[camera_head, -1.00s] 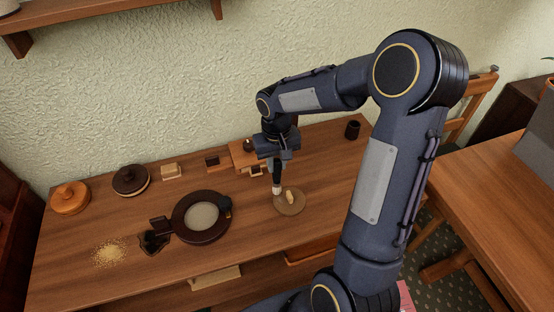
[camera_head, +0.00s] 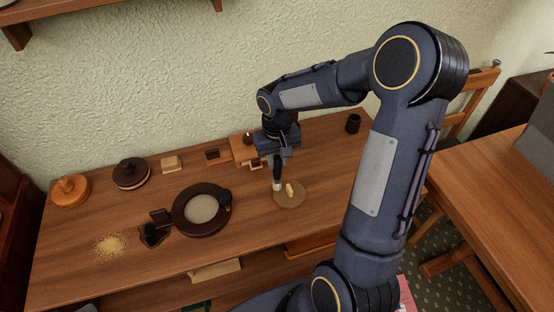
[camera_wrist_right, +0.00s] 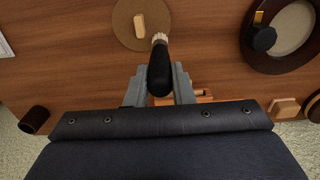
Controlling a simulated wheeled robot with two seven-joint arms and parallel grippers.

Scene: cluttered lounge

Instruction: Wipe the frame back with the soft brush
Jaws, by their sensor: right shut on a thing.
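My right gripper (camera_head: 279,158) points down over the wooden bench and is shut on the soft brush (camera_head: 277,177). The brush has a black handle and short pale bristles at its lower end. In the right wrist view the brush (camera_wrist_right: 160,70) stands between the two fingers (camera_wrist_right: 160,90), with its bristles at the edge of a round brown disc (camera_wrist_right: 125,35). I cannot tell whether the bristles touch. A dark round frame (camera_head: 181,209) with a pale centre lies to the left, apart from the brush. It also shows in the right wrist view (camera_wrist_right: 256,57). My left gripper is out of view.
A small pale piece (camera_head: 289,188) lies on the disc. Pale crumbs (camera_head: 109,245) and a dark pan-like item (camera_head: 152,235) lie left. Lidded pots, small blocks and a dark cup (camera_head: 353,123) line the back.

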